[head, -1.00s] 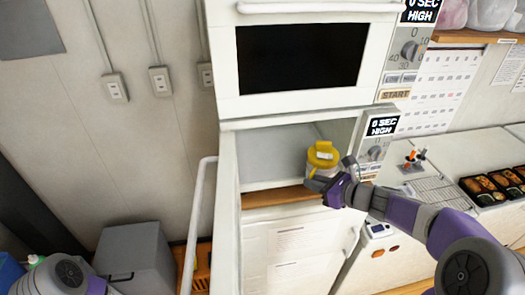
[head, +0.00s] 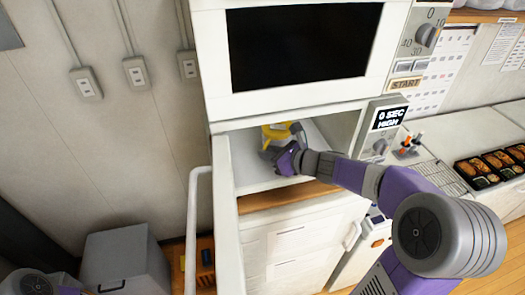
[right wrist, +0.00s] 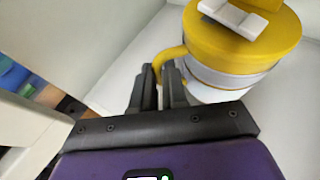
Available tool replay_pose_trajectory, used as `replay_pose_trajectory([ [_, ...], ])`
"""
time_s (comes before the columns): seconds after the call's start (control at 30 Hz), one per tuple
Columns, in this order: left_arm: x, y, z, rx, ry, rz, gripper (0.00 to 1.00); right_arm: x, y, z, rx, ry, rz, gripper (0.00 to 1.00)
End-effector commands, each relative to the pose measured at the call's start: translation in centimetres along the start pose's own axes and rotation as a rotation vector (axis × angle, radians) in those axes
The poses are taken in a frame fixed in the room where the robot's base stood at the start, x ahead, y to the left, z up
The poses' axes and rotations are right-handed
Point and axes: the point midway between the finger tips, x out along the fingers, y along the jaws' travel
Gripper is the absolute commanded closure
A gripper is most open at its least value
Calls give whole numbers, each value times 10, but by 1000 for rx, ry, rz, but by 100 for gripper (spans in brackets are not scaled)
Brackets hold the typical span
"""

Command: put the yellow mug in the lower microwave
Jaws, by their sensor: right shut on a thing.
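The yellow mug (head: 278,132), with a yellow lid and a pale band, is inside the open lower microwave (head: 235,152), near the cavity's middle. It also shows in the right wrist view (right wrist: 238,48), where its yellow handle loops toward my fingers. My right gripper (head: 285,155) reaches in from the right and is shut on the mug's handle. Its fingers (right wrist: 163,85) show in the wrist view. The mug looks about upright; I cannot tell whether it touches the floor. Only part of my left arm shows at the lower left; its gripper is out of view.
The lower microwave's door (head: 224,215) stands open on the left. The upper microwave (head: 300,100) sits directly above and is shut. A wooden shelf edge (head: 285,196) lies below the opening. Bento trays (head: 480,172) are on the counter at right.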

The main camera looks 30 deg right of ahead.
Motion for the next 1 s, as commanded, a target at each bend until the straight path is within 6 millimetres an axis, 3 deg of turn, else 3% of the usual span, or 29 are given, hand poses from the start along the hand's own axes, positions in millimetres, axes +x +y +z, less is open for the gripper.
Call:
replay_pose_trajectory([
  [0.43, 9, -3, 0, 0, -1, 0, 57, 2, -2, -10, 0, -1, -5, 100],
  [0.47, 8, -3, 0, 0, -1, 0, 57, 1, -2, -11, 3, 3, -5, 83],
  [0.6, 7, -3, 0, 0, 0, 0, 57, 1, -2, -10, 3, 3, -5, 61],
  [1.0, 1, 0, 0, 0, 0, 0, 57, -2, -2, -4, 3, 3, -5, 61],
])
